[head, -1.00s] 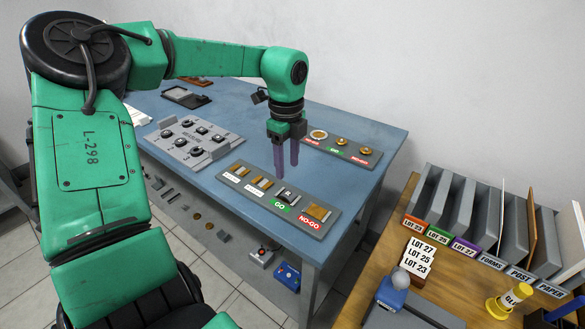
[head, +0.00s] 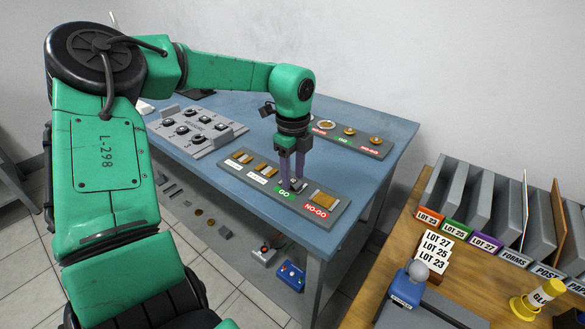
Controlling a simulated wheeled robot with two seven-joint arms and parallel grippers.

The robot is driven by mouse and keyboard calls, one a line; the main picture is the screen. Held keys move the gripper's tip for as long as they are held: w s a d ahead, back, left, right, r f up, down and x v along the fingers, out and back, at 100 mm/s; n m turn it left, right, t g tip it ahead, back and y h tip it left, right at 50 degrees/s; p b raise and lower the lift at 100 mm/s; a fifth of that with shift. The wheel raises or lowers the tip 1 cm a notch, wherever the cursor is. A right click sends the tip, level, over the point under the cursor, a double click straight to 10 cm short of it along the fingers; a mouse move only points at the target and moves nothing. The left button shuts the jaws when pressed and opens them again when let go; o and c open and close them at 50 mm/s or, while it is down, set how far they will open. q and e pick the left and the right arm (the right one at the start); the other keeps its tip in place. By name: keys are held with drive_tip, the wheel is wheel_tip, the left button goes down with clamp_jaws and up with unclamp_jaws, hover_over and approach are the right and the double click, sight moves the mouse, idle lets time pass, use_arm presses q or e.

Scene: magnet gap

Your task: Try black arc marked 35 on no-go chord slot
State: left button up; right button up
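The gauge board (head: 262,190) lies along the near edge of the blue table, with a green GO label and a red NO-GO label. The NO-GO chord slot (head: 325,198) shows a brass-coloured inside and looks empty. A small dark piece with a pale face, likely the black arc (head: 297,186), sits at the GO slot; its number is not readable. My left gripper (head: 291,182) points down with its purple fingertips at this piece, partly hiding it. I cannot tell whether the fingers press on it. My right gripper is not in view.
A grey tray (head: 222,137) holds several dark pieces at the back left. A second board (head: 360,147) with round brass gauges lies behind my gripper. A wooden desk with grey file racks (head: 487,205) stands at right.

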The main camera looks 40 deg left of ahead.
use_arm(q)
clamp_jaws()
drive_tip(key=shift+r+p, duration=1.7)
drive_tip(key=shift+r, duration=0.9)
drive_tip(key=shift+f, duration=0.1)
